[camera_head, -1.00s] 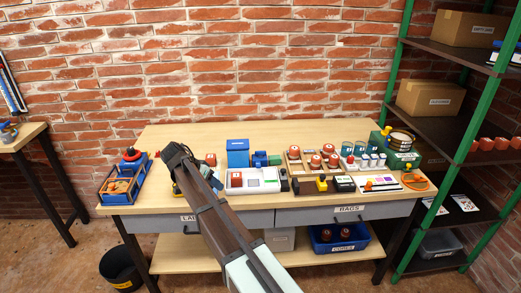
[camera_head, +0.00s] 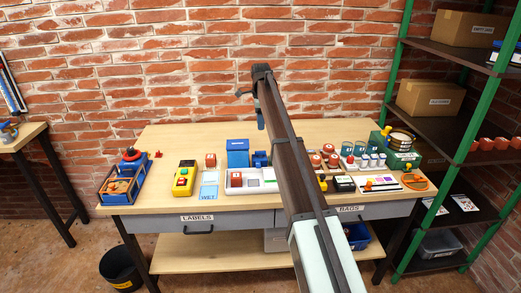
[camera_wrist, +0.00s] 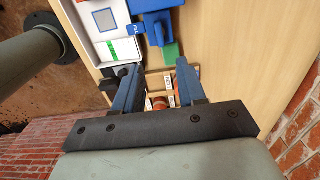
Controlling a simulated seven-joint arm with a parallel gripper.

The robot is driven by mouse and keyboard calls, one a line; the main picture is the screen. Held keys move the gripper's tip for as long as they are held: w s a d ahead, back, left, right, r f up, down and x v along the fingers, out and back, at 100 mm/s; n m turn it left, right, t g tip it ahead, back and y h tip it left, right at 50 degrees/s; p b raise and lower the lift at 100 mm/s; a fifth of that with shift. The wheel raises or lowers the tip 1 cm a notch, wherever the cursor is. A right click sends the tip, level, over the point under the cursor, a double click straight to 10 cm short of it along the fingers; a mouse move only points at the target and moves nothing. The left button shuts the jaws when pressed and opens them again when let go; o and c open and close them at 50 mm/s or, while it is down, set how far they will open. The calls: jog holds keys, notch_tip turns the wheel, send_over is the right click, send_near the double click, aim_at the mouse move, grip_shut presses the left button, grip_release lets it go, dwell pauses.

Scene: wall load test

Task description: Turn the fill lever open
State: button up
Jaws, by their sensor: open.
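I cannot make out with certainty which part is the fill lever. A small red piece (camera_head: 158,154) lies on the bench beside the blue crate-like unit with a red knob (camera_head: 130,155). A blue valve-like device (camera_head: 261,159) stands by the blue box (camera_head: 237,152); a blue part (camera_wrist: 155,22) with a green block (camera_wrist: 170,52) shows in the wrist view. My gripper (camera_head: 260,124) is raised above the back middle of the bench. In the wrist view its blue fingers (camera_wrist: 160,66) are apart and empty, above the bench items.
Several red-capped parts, cups and a green case (camera_head: 404,160) crowd the bench's right. Green shelving (camera_head: 395,80) bounds the right. The back left bench top is bare.

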aim_at(260, 154)
notch_tip(260, 154, down, 14)
jog(key=shift+r, duration=0.2)
dwell(0.4)
grip_shut()
dwell(0.3)
